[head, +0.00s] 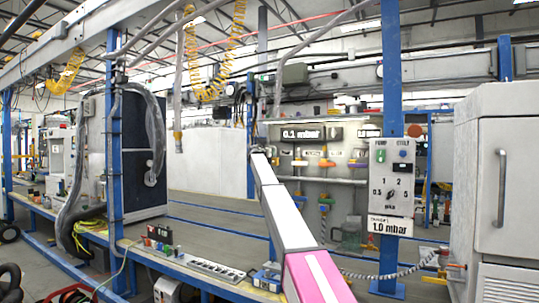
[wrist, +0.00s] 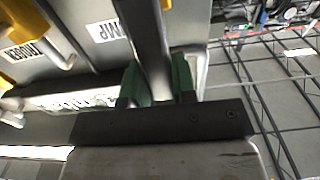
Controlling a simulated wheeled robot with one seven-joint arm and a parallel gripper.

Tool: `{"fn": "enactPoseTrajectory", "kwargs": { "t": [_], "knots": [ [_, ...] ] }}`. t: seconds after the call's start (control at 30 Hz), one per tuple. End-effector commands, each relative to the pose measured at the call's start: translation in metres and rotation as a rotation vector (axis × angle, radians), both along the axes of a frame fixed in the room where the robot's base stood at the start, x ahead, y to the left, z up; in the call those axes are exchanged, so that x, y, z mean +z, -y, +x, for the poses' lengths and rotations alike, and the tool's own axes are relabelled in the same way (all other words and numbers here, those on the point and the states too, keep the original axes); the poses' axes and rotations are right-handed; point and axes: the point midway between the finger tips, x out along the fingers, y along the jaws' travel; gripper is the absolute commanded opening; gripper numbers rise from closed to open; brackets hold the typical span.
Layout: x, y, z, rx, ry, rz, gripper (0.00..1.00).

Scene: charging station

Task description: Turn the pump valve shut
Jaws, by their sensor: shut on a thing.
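In the wrist view, my gripper (wrist: 157,84) has its dark green fingers closed on a grey metal bar, the pump valve handle (wrist: 148,38). The handle runs from the top edge down between the fingers. A white label (wrist: 108,31), partly cut off and ending in "MP", is beside it on the grey panel. The valve body is out of this view. In the head view my arm reaches forward to the left side of the valve panel (head: 343,148). There the gripper is too small to make out, and I cannot pick out the pump valve.
Another label (wrist: 22,55) and yellow handles (wrist: 62,5) are close on the left in the wrist view. In the head view, a blue post with a dial box (head: 392,187) and a grey cabinet (head: 500,190) stand to the right. A low bench (head: 205,266) lies in front.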

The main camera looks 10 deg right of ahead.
Motion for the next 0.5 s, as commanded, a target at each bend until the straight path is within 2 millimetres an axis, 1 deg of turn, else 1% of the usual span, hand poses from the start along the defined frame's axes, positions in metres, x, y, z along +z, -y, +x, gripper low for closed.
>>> {"fn": "enactPoseTrajectory", "kwargs": {
  "t": [0.27,0.5],
  "knots": [
    [0.000,0.003,-0.003,-0.002,0.033,0.046,0.00],
    [-0.002,0.011,-0.010,-0.002,0.127,0.175,0.00]
  ]
}}
